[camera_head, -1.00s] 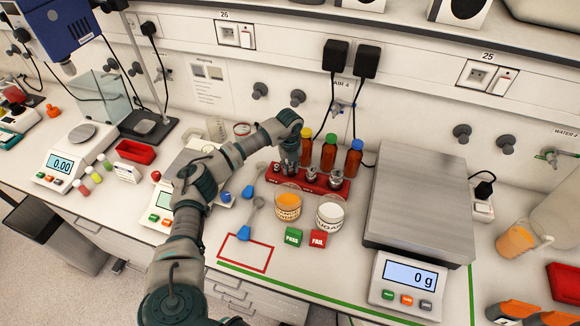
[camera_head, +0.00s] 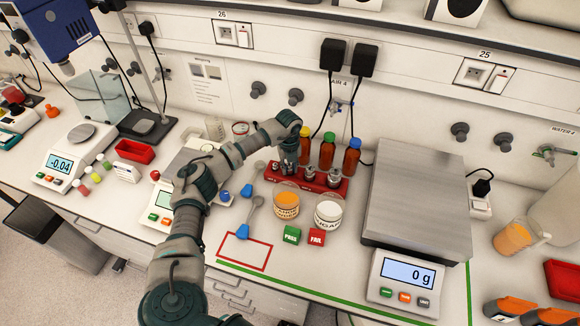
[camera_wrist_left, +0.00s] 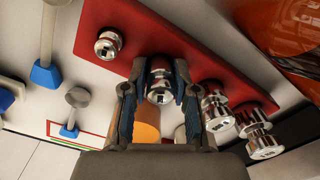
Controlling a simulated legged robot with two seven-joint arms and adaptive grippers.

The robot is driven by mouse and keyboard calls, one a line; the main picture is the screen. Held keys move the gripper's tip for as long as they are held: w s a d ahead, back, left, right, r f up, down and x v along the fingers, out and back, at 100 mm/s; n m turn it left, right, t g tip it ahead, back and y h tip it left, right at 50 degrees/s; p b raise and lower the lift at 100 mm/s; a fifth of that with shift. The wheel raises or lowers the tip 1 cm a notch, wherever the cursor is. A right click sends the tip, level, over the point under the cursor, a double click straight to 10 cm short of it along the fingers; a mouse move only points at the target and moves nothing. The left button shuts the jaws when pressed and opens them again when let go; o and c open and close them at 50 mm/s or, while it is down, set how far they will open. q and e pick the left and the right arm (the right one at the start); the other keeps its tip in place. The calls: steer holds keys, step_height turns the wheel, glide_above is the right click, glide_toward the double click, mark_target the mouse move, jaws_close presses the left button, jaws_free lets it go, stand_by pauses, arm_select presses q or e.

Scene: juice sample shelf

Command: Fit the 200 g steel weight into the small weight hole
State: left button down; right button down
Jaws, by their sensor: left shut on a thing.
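The red weight block (camera_head: 343,190) lies in front of the brown bottles; it also shows in the wrist view (camera_wrist_left: 190,40). My left gripper (camera_head: 289,167) points down over the left part of the block. In the wrist view its two fingers (camera_wrist_left: 155,88) are shut on a shiny steel weight (camera_wrist_left: 160,80). The held weight is close over the block; its lower end and the hole are hidden, so I cannot tell whether it is seated. A small steel weight (camera_wrist_left: 108,44) stands in the block on one side. Several larger weights (camera_wrist_left: 216,112) stand on the other side.
Three brown bottles (camera_head: 327,153) stand close behind the block. Orange (camera_head: 287,203) and white (camera_head: 328,213) jars stand in front, with green PASS (camera_head: 292,235) and red FAIL (camera_head: 316,237) blocks nearer. A large scale (camera_head: 416,205) reading 0 g is to the right.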

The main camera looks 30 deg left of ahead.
arm_select(q)
steer(key=shift+a+r, duration=0.15)
steer(key=shift+r, duration=0.35)
steer(key=shift+w+d+p, duration=0.1)
steer(key=shift+d+p, duration=0.25)
steer(key=shift+a, duration=0.1)
stand_by(0.3)
steer(key=shift+f, duration=0.9)
steer(key=shift+r+p, duration=0.6)
steer(key=shift+r, duration=0.25)
steer(key=c, duration=0.8)
jaws_free()
